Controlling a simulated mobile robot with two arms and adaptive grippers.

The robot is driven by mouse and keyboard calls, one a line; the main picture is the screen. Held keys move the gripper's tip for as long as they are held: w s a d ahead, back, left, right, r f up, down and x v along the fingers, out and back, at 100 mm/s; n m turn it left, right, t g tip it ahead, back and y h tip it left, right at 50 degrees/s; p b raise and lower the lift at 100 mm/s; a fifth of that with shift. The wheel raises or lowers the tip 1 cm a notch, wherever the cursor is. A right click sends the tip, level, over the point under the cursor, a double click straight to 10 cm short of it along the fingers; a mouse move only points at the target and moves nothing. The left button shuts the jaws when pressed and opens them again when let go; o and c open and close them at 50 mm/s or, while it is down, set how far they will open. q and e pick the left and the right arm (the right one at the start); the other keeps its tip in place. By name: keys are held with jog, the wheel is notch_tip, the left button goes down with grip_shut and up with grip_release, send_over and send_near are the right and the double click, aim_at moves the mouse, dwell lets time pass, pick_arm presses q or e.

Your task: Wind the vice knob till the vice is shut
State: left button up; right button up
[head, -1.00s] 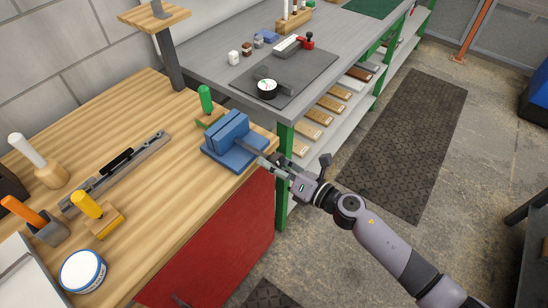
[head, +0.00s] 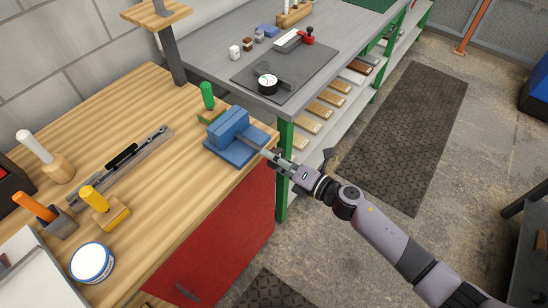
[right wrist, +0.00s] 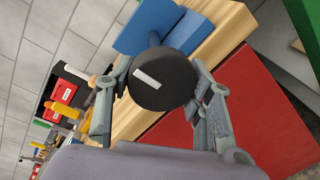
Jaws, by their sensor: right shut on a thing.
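The blue vice (head: 228,128) sits near the right corner of the wooden bench, with a blue base plate under it. In the head view its jaws look close together; I cannot tell whether a gap is left. A shaft runs from its front towards my right gripper (head: 271,155). In the right wrist view the round black vice knob (right wrist: 170,92) has a pale mark on its face. My right gripper's fingers (right wrist: 160,76) stand on both sides of the knob, shut on it. The blue vice plate (right wrist: 150,28) shows behind. My left gripper is not in view.
The wooden bench (head: 160,205) carries a green-handled tool (head: 207,95), yellow (head: 94,198) and orange-handled tools (head: 34,206), a long grey rail (head: 130,160) and a round tub (head: 92,262). A grey table (head: 205,60) stands behind. Floor at right is open.

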jog(key=o, duration=1.2)
jog(key=shift+c, duration=0.2)
jog(key=v, duration=1.2)
